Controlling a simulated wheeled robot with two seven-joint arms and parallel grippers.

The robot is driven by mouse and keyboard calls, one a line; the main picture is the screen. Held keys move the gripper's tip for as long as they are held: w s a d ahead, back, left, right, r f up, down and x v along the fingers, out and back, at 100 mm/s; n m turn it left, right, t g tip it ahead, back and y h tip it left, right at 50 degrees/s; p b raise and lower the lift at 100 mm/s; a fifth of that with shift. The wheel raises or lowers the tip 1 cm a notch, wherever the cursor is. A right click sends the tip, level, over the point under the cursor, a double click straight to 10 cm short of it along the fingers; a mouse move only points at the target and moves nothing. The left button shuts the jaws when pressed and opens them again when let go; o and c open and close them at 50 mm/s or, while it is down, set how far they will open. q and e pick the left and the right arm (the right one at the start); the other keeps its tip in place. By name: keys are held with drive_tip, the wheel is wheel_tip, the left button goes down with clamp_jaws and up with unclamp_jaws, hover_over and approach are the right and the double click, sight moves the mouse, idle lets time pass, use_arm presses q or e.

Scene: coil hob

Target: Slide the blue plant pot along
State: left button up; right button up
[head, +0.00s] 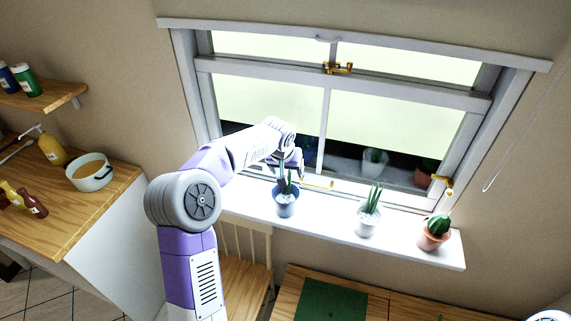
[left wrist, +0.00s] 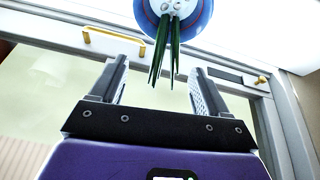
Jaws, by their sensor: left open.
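The blue plant pot (head: 286,207), with upright green leaves, stands on the white windowsill (head: 325,223) at its left part. It also shows in the left wrist view, upside down at the top edge, as a blue rim (left wrist: 206,22) with pale stones and long leaves (left wrist: 165,45). My left gripper (head: 291,166) is at the leaves, above the pot's rim. In the left wrist view my left gripper (left wrist: 161,70) is open, with the leaf tips showing between its fingers and the pot beyond the fingertips. It holds nothing.
A white pot (head: 367,222) and a terracotta pot with a cactus (head: 434,234) stand farther right on the sill. Bare sill lies between the pots. The window frame (head: 330,188) with brass fittings rises behind. A chair (head: 245,270) stands below.

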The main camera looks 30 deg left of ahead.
use_arm(q)
drive_tip(key=shift+x, duration=0.75)
drive_tip(key=shift+c, duration=0.4)
clamp_jaws()
drive_tip(key=shift+a, duration=0.15)
